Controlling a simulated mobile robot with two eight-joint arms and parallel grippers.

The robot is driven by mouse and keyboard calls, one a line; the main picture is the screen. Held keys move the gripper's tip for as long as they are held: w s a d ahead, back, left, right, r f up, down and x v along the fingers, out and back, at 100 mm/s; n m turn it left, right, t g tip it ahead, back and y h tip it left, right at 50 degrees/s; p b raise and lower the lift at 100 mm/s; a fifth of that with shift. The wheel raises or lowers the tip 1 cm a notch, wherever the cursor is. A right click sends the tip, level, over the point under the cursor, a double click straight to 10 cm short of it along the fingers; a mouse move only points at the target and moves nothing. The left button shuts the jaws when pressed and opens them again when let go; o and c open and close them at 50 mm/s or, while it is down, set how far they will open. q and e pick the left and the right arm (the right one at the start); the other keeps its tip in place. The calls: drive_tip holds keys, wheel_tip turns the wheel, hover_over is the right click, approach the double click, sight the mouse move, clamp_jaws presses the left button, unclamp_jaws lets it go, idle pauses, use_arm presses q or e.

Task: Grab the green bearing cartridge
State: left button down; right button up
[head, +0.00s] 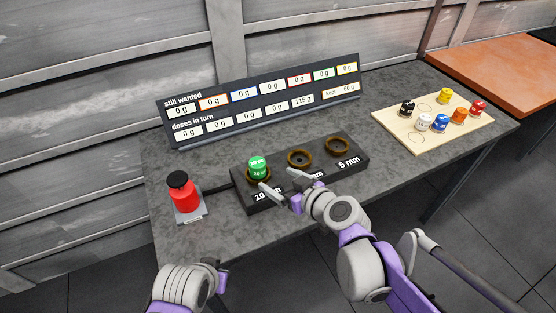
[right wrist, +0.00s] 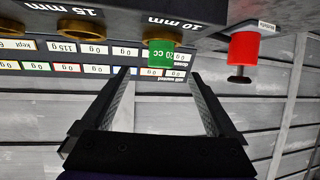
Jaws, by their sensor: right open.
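The green bearing cartridge (head: 258,167) stands in the left ring seat of the black block (head: 222,186), above the 10 mm label. My right gripper (head: 279,181) is open and empty, just in front of the cartridge and a little to its right. In the right wrist view, the cartridge (right wrist: 160,54) appears upside down beyond the open fingertips (right wrist: 160,75), centred between them and apart from both.
A red jar with a black knob (head: 184,194) stands on a small scale left of the block. Two other ring seats (head: 300,157) are empty. A display board (head: 262,101) stands behind. A wooden board (head: 393,122) at the right holds several coloured cartridges.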

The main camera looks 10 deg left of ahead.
sight(262, 170)
drive_tip(key=shift+w+a, duration=0.5)
drive_tip(key=shift+w, duration=0.15)
drive_tip(key=x, duration=0.4)
drive_tip(key=shift+a+f, duration=0.1)
drive_tip(key=shift+a, duration=0.1)
drive_tip(key=shift+f+b+x, duration=0.1)
drive_tip(key=shift+b+x, duration=0.15)
drive_tip(key=shift+x, duration=1.15)
drive_tip(key=shift+f+b+x, duration=0.15)
drive_tip(key=shift+b+x, duration=0.05)
drive_tip(key=shift+x, duration=1.2)
drive_tip(key=shift+s, duration=0.15)
clamp_jaws()
